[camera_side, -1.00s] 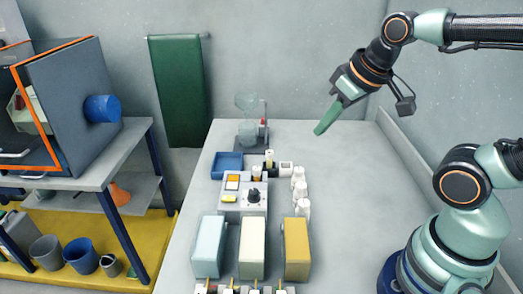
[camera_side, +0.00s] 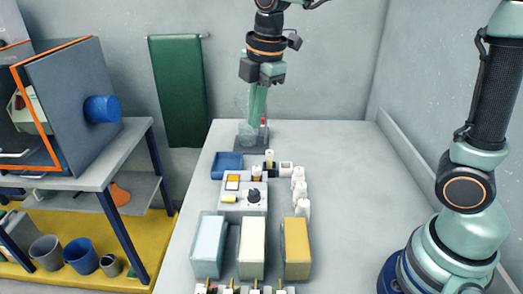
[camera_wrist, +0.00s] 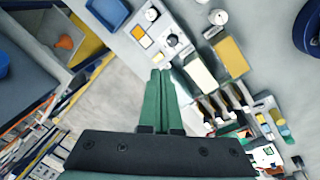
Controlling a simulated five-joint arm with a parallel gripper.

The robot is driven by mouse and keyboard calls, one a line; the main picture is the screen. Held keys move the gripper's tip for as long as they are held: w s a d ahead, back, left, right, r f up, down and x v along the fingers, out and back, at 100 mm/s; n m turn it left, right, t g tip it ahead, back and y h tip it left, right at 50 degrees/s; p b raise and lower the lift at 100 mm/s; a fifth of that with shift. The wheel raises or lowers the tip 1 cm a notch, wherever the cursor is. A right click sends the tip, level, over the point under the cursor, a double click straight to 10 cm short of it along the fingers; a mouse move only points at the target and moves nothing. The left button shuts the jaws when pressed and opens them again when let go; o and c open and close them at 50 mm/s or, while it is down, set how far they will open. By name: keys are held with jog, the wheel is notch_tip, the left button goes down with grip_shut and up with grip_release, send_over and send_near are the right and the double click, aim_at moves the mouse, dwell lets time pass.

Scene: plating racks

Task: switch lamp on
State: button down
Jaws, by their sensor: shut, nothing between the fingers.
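My gripper (camera_side: 257,118) is shut, its green fingers pointing down at the back of the table, in front of a clear glass piece on a dark stand (camera_side: 240,146), which it partly hides. In the wrist view my closed fingers (camera_wrist: 160,75) show nothing between them. A pale control box (camera_side: 260,208) stands mid-table with an orange square (camera_side: 232,180), a black knob (camera_side: 253,196) and a small yellow piece (camera_side: 229,199). The orange square (camera_wrist: 146,42) and knob (camera_wrist: 172,40) also show in the wrist view. I cannot tell which thing is the lamp.
A blue tray (camera_side: 227,165) lies left of several white bottles (camera_side: 299,188). Light blue (camera_side: 208,247), cream (camera_side: 252,248) and yellow (camera_side: 297,248) blocks stand in front. The table's right side is clear. A shelf unit (camera_side: 95,175) stands at left.

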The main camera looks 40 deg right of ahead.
aim_at(224, 198)
jog(key=w+a+f+n+g, duration=0.2)
jog(key=w+a+f+n, duration=0.2)
jog(key=n, duration=0.5)
jog(key=shift+w+a+f+n, duration=0.3)
jog(key=shift+w+a+f, duration=0.15)
jog(key=shift+a, duration=0.6)
jog(key=shift+f, duration=0.1)
notch_tip(224, 198, down, 13)
jog(key=shift+s+r, duration=0.1)
jog(key=shift+f, duration=0.55)
